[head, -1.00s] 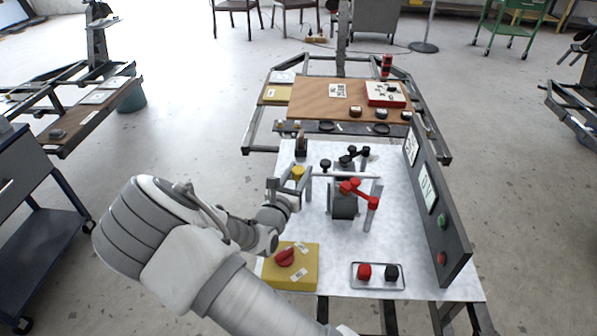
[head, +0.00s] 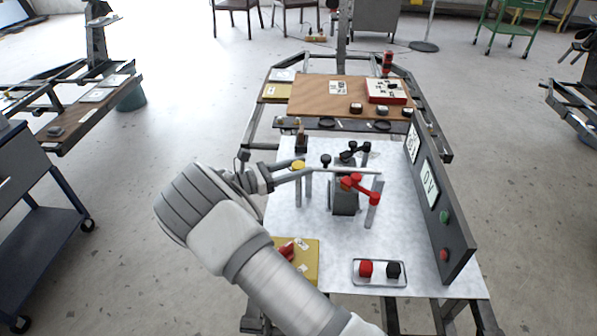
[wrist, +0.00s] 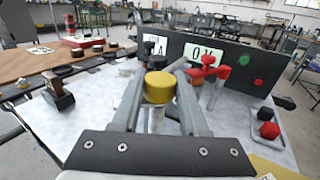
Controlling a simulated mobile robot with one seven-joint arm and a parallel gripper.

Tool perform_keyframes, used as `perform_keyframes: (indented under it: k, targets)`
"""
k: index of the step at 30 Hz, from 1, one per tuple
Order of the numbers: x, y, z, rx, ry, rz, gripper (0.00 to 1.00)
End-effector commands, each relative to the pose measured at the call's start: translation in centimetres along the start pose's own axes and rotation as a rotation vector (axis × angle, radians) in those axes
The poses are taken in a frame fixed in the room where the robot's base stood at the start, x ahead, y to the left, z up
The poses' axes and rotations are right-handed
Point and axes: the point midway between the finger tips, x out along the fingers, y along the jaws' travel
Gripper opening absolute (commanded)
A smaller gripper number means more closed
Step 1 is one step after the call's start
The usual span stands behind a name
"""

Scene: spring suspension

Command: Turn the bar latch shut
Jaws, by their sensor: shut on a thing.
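My gripper (head: 302,172) has its fingers on both sides of a yellow round knob (wrist: 159,87) and is shut on it. In the head view the top of the yellow knob (head: 298,164) shows between the fingers. A thin silver bar (head: 350,173) runs level to the right of the knob, near the top of an upright grey post (head: 373,202). A red lever with round ends (head: 358,187) stands on a dark grey block in front of the bar. The fingers partly hide how the knob joins the bar.
A black lever (head: 353,152) stands behind the bar. An upright dark panel (head: 457,245) with a green and a red button borders the right side. A tray (head: 380,283) with red and black knobs lies in front.

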Motion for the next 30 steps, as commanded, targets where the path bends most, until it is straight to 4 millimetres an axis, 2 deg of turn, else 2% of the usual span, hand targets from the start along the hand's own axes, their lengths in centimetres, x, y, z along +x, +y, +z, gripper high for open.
perform_keyframes:
  k: [1, 12, 30]
  targets:
    - [0.0, 0.11, -0.63, 0.004, 0.003, -0.044, 0.0]
    - [-0.01, 0.05, -0.62, 0.002, 0.0, -0.306, 0.0]
    - [0.01, 0.0, -0.25, 0.0, -0.001, -0.503, 0.0]
